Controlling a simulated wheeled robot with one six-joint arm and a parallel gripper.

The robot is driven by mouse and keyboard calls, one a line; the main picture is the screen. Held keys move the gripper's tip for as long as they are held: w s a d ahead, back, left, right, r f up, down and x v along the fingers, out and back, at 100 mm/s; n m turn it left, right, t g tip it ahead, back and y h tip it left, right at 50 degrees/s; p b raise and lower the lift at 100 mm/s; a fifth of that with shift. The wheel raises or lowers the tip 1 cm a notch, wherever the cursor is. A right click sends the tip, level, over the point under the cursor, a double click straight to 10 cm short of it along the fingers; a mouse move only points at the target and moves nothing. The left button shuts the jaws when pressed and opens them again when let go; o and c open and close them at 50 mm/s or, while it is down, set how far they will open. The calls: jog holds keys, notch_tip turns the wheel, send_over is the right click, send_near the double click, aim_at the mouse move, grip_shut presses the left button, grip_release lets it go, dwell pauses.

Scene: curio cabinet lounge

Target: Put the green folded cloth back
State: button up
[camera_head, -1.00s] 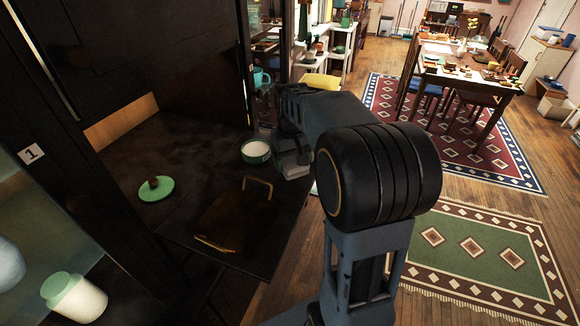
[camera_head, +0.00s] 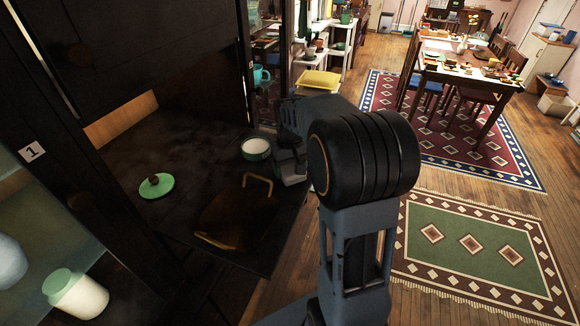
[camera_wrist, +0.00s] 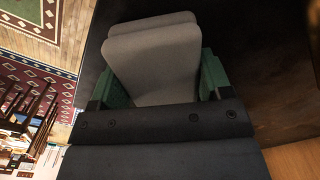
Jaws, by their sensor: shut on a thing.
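My gripper (camera_head: 291,172) is at the right edge of a dark cabinet surface (camera_head: 150,225), just right of a white bowl with a green rim. In the wrist view, the grey fingers of my gripper (camera_wrist: 152,60) lie close together, one over the other. Green material, which looks like the folded cloth (camera_wrist: 213,76), shows on both sides of the fingers, so the gripper is shut on it. Most of the cloth is hidden by the fingers, and I cannot make it out in the head view.
The bowl (camera_head: 256,149), a green lid with a brown knob (camera_head: 156,186) and a dark tray with gold handles (camera_head: 232,218) occupy the surface. A yellow object (camera_head: 319,80) lies beyond my arm. Bare surface shows behind the lid.

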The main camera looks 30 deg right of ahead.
jog(key=o, duration=0.9)
notch_tip(320, 180, up, 11)
jog(key=s+a+f+t, duration=0.1)
jog(key=s+a, duration=0.2)
jog(key=s, duration=0.2)
jog(key=s+a+f+t, duration=0.1)
jog(key=s+a+f, duration=0.1)
jog(key=s, duration=0.3)
jog(key=s+a+f+t, duration=0.2)
jog(key=s+a, duration=0.2)
jog(key=s, duration=0.1)
jog(key=shift+s+a+f, duration=0.15)
jog(key=shift+f, duration=0.1)
jog(key=shift+s+a+f, duration=0.1)
jog(key=shift+s+f, duration=0.1)
jog(key=shift+f, duration=0.05)
